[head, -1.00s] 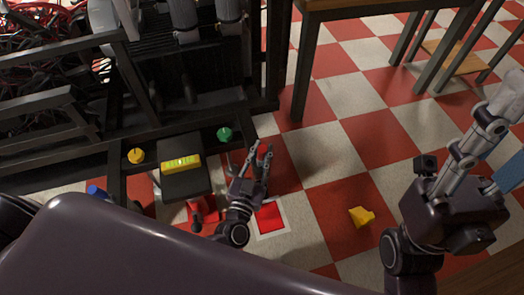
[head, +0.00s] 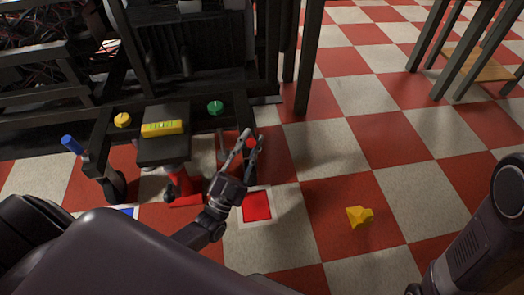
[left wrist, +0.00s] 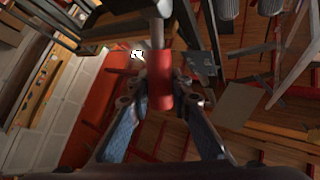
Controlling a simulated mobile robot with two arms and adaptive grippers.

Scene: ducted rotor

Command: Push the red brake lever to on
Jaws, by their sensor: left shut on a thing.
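The red brake lever (left wrist: 160,82) shows in the left wrist view as a red cylindrical grip on a pale rod, between the two fingers of my left gripper (left wrist: 160,92). In the head view my left gripper (head: 250,146) is at the right side of the black cart, shut on the red grip (head: 252,143), of which only a small part shows. The lever's lower end is mostly hidden by the gripper and the frame. My right gripper is out of view; only part of that arm shows at the lower right.
A blue-handled lever (head: 73,145) stands at the cart's left. A yellow level (head: 162,128) lies on a black block, between yellow (head: 122,120) and green (head: 215,107) knobs. A red chock (head: 182,189), a red floor square (head: 256,206) and a yellow block (head: 360,216) are nearby.

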